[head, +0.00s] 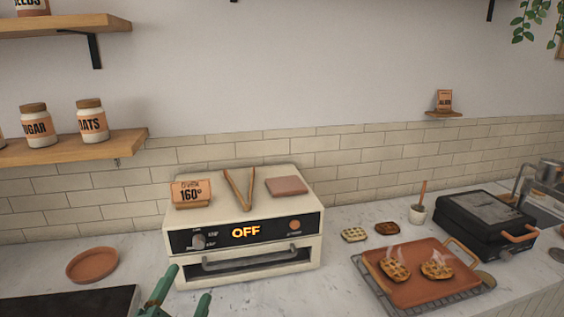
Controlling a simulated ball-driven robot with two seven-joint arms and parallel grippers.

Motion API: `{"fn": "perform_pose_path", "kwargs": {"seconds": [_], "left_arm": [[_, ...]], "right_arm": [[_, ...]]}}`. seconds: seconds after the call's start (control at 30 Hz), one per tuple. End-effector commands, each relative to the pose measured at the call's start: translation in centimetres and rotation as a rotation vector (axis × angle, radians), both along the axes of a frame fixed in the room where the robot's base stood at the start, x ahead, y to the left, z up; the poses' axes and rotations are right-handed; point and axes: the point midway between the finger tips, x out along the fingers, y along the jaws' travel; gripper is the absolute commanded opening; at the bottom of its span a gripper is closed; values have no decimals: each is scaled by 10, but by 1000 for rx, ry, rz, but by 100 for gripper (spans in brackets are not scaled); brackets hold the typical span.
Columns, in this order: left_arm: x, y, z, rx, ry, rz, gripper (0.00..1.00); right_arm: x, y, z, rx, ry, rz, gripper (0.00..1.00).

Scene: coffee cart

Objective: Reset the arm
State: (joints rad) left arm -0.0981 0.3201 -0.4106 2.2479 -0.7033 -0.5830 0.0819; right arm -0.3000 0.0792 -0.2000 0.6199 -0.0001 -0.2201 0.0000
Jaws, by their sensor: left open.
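My left gripper (180,296) shows at the bottom edge, left of centre. Its two green fingers are apart and nothing shows between them. It is in front of the lower left corner of the cream oven (172,244), whose display reads OFF. The rest of the left arm is cut off by the bottom edge. My right gripper is not in the picture.
A terracotta tray (421,292) with two steaming waffles sits on a wire rack at the right. A black waffle iron (483,222) stands behind it. A terracotta plate (92,265) lies at the left. Tongs (239,188) rest on the oven.

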Motion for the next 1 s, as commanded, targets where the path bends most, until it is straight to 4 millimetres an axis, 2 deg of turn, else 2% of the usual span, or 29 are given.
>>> {"fn": "perform_pose_path", "kwargs": {"seconds": [0.03,0.1,0.2,0.3,0.5,0.53,0.57,0.77,0.87,0.97,1.0], "left_arm": [[-13,26,-27,-45,130,114,71],[-33,57,-61,-75,299,244,71],[-67,85,-100,-92,502,372,71],[-102,105,-129,-91,677,461,71],[-174,129,-170,-67,986,575,71],[-186,132,-174,-61,1031,588,71],[-187,131,-185,-61,1055,584,71],[-182,112,-273,-111,1148,524,71],[-188,103,-321,-145,1205,498,71],[-203,93,-375,-193,1271,477,71],[-213,90,-399,-216,1301,470,71]], "right_arm": [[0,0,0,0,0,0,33],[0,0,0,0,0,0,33],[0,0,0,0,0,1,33],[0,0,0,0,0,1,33],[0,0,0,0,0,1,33],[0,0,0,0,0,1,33],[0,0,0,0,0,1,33],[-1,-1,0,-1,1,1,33],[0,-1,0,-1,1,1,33],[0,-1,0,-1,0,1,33],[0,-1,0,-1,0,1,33]]}}
